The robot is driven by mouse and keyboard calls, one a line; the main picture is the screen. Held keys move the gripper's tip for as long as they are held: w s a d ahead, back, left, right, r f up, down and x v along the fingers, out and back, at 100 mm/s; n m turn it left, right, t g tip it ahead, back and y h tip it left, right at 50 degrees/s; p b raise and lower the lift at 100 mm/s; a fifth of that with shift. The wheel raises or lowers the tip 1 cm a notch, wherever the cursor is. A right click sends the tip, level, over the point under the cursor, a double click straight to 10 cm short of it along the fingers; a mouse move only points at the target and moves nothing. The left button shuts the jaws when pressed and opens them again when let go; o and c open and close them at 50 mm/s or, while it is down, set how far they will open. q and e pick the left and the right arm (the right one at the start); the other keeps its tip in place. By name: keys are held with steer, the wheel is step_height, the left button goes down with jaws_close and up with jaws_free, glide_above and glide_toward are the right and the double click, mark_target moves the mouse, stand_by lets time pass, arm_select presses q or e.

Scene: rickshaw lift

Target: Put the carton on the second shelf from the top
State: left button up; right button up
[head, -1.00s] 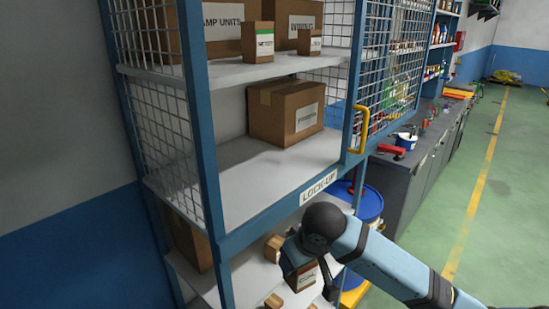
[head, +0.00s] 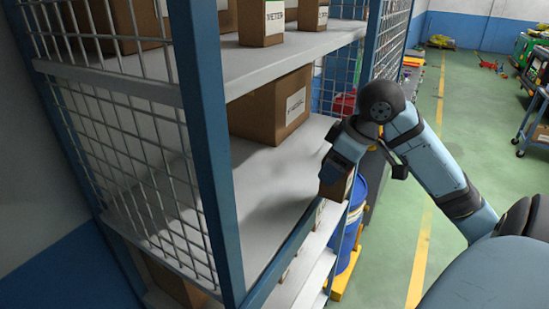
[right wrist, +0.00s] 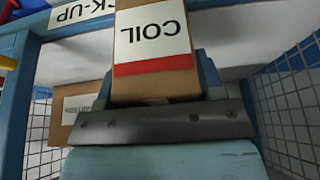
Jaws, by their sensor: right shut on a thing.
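My right gripper (head: 338,172) is shut on a small brown carton (head: 337,188), just outside the front edge of the shelf unit. In the right wrist view the carton (right wrist: 153,60) sits between the fingers, its white COIL label with a red band upside down. The second shelf (head: 265,190), counting from the highest one in view, has a large brown carton (head: 270,108) at its back and bare grey surface in front and to the left. The held carton is close to this shelf's front edge; whether they touch is unclear. My left gripper is not in view.
The upper shelf (head: 285,52) holds several cartons. A blue post (head: 205,140) and wire mesh (head: 140,150) close the near side; another mesh panel (head: 388,45) stands at the far side. A blue drum (head: 352,215) is below my right gripper.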

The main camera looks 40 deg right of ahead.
steer(key=w+a+f+p, duration=0.1)
steer(key=w, duration=0.3)
steer(key=w+a+f+p, duration=0.1)
steer(key=w, duration=0.4)
steer(key=w+a+f+p, duration=0.1)
steer(key=w+a+p, duration=0.1)
steer(key=w, duration=0.2)
steer(key=shift+w+f, duration=0.15)
steer(key=shift+w, duration=0.15)
steer(key=shift+w+f, duration=0.1)
steer(key=shift+f, duration=0.15)
steer(key=o, duration=0.9)
steer(key=shift+c, duration=0.2)
steer(key=o, duration=0.3)
